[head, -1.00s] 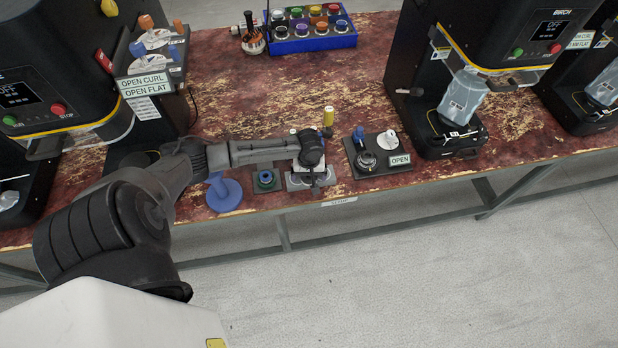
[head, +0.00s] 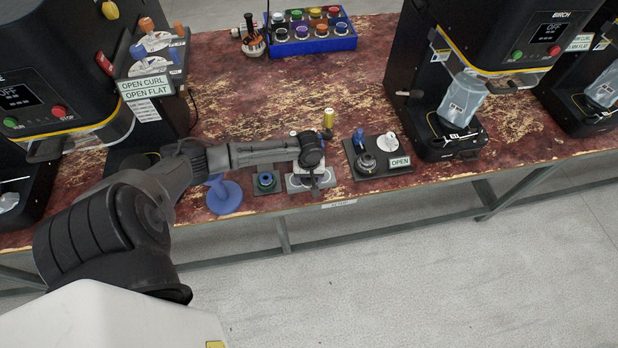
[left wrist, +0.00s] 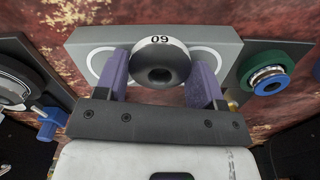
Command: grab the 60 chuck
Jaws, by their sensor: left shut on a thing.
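The 60 chuck (left wrist: 160,68) is a dark round piece with a central hole and a white band with black digits, upside down in the left wrist view. It is at a grey block (left wrist: 85,48) with pale rings on both sides. My left gripper (left wrist: 158,85) has its purple fingers on either side of the chuck and is shut on it. I cannot tell whether the chuck is clear of the block. In the head view my left gripper (head: 314,178) is over the grey block near the table's front edge, and the wrist hides the chuck. My right gripper is not in view.
A green-and-blue ringed chuck (head: 266,181) sits on a dark plate left of the block, beside a blue disc stand (head: 224,197). Right is a dark plate with an OPEN label (head: 399,161). A yellow-topped post (head: 328,118) stands behind. A blue crate (head: 312,45) is farther back.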

